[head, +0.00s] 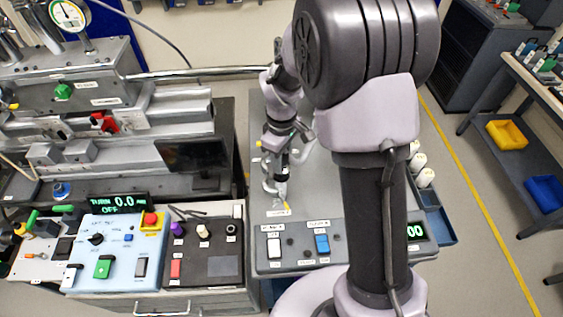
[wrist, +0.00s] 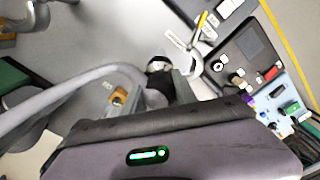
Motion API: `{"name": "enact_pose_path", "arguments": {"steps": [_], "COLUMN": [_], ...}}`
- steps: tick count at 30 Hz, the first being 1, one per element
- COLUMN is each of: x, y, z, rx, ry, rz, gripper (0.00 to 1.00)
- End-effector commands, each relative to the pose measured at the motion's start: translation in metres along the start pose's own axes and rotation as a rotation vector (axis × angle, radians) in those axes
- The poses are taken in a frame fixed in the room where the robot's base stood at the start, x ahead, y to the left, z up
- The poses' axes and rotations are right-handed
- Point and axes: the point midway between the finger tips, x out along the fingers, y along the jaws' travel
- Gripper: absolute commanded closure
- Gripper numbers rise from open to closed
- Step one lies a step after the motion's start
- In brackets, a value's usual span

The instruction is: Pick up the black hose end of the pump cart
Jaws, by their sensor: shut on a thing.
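The pump cart (head: 310,257) stands in the middle of the head view, its grey top facing up. My gripper (head: 277,182) is over the cart top, partly hidden behind my own arm. In the wrist view my gripper (wrist: 160,92) is shut on the black hose end (wrist: 158,80), which sits between the fingers with a pale ring at its tip. A grey hose (wrist: 72,99) curves away from it to the left edge. The hose end is too small to make out in the head view. Whether it is clear of the cart top I cannot tell.
The cart's front panel has a white switch (head: 274,246) and a blue switch (head: 321,243). A blue control box (head: 120,250) is at the left. White bottles (head: 425,178) stand at the cart's right side. Yellow (head: 507,134) and blue (head: 545,192) bins sit on a shelf at right.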

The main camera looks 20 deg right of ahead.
Motion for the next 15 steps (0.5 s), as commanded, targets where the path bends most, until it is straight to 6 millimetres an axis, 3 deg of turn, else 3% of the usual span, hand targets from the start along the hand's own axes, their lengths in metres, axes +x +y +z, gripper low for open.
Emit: {"name": "enact_pose_path", "arguments": {"steps": [1,5,15], "x": [-0.011,-0.012,-0.02], "y": [0.001,-0.024,-0.114], "z": [-0.001,0.005,0.025], "rx": [0.0,-0.003,-0.005], "ry": [0.003,0.0,0.001], "rz": [0.003,0.0,0.0], "gripper": [1.0,1.0,1.0]}}
